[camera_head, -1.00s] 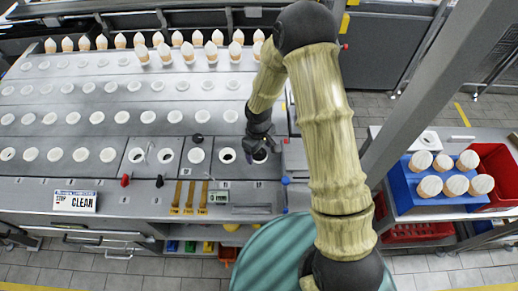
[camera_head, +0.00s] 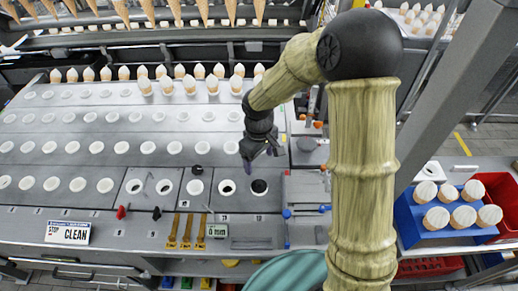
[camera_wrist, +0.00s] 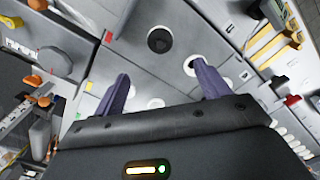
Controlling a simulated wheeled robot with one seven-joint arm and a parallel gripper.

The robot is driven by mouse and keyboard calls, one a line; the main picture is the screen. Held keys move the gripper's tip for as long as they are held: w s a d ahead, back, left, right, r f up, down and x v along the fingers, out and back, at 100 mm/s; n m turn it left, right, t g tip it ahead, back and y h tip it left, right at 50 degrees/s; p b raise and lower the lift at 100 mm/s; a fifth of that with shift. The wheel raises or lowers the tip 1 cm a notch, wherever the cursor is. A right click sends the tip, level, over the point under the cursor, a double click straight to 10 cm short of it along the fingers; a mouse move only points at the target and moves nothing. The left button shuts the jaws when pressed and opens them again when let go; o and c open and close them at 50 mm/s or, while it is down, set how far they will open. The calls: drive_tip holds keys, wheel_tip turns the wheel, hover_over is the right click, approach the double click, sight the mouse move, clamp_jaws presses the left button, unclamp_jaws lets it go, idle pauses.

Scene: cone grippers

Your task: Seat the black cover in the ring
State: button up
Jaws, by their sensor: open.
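The black cover (camera_head: 259,187) is a dark disc lying in the rightmost ring of the front row, filling most of its opening. In the wrist view the black cover (camera_wrist: 159,40) shows as a dark round disc inside a thin pale rim, beyond the fingertips. It looks about level with the panel; I cannot tell its exact depth. My gripper (camera_head: 258,152) hangs above the panel, just behind that ring in the head view. In the wrist view my gripper (camera_wrist: 161,78) has its two purple fingers wide apart, with nothing between them.
A white ring with a dark opening (camera_head: 227,187) is left of the cover. A black knob (camera_head: 197,170) stands behind the front row. Tools lie on the grey area (camera_head: 305,190) at right. A blue crate (camera_head: 408,225) holds several cones. Cones hang at the top.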

wheel_tip(320, 180, up, 4)
drive_tip(key=shift+r, duration=0.25)
idle(0.9)
drive_tip(key=s+d+r+m+t, duration=0.1)
drive_tip(key=s+d+m+t, duration=0.1)
drive_tip(key=s+d+m, duration=0.7)
drive_tip(key=s+d, duration=0.3)
drive_tip(key=d, duration=0.1)
drive_tip(key=shift+s+d+r, duration=0.15)
drive_tip(key=shift+d+r, duration=0.15)
drive_tip(key=shift+r, duration=0.1)
idle(0.4)
